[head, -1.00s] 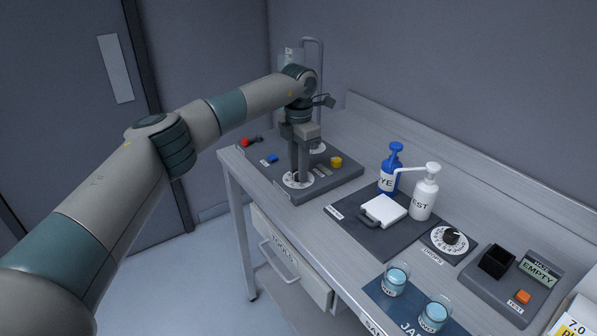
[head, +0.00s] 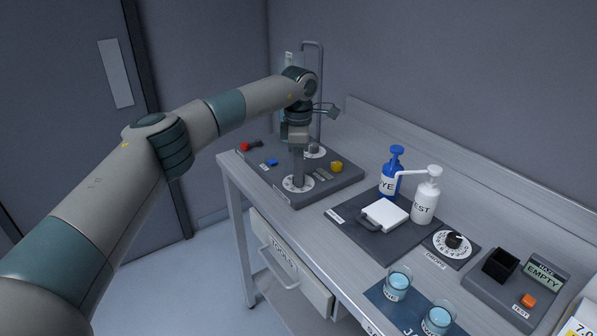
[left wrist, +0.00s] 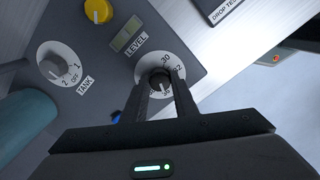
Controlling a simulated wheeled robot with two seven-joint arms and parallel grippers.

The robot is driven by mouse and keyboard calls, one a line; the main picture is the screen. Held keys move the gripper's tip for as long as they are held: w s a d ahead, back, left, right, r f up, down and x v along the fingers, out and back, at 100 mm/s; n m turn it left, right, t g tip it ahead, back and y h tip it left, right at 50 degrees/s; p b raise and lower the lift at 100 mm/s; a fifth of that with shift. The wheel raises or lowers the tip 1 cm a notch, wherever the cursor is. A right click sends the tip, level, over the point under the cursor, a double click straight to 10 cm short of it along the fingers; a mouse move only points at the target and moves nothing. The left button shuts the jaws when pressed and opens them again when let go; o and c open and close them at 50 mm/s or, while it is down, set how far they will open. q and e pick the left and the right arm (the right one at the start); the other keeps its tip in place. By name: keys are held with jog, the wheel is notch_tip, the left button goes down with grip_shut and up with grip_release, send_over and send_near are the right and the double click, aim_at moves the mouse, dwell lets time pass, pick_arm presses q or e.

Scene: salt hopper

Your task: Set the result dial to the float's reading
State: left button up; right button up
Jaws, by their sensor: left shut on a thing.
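A grey panel (head: 330,184) stands at the far left end of the bench. Its front white dial (head: 311,187) carries numbers around a dark knob. My left gripper (head: 298,180) points down and is shut on that knob. In the left wrist view the fingers (left wrist: 161,88) close on the knob (left wrist: 159,77), with "30" and "32" readable on the dial rim (left wrist: 177,60); other marks are hidden. A small LEVEL window (left wrist: 127,34) lies beside it, its reading too small to tell. I cannot make out a float. My right gripper is not in view.
On the panel are a TANK dial (left wrist: 62,65), a yellow knob (head: 336,166), a blue button (head: 271,162) and a red-ended lever (head: 246,146). Blue (head: 390,172) and white (head: 426,196) pump bottles, a DROPS dial (head: 452,243) and blue-filled jars (head: 397,286) stand to the right.

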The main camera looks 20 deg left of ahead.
pick_arm(q)
jog(key=shift+w+r, duration=0.1)
jog(key=shift+r, duration=0.1)
jog(key=o, duration=1)
jog(key=shift+o, duration=0.3)
jog(key=shift+f, duration=0.1)
jog(key=shift+r, duration=0.6)
notch_tip(320, 180, up, 16)
jog(key=b, duration=0.2)
jog(key=shift+r, duration=0.15)
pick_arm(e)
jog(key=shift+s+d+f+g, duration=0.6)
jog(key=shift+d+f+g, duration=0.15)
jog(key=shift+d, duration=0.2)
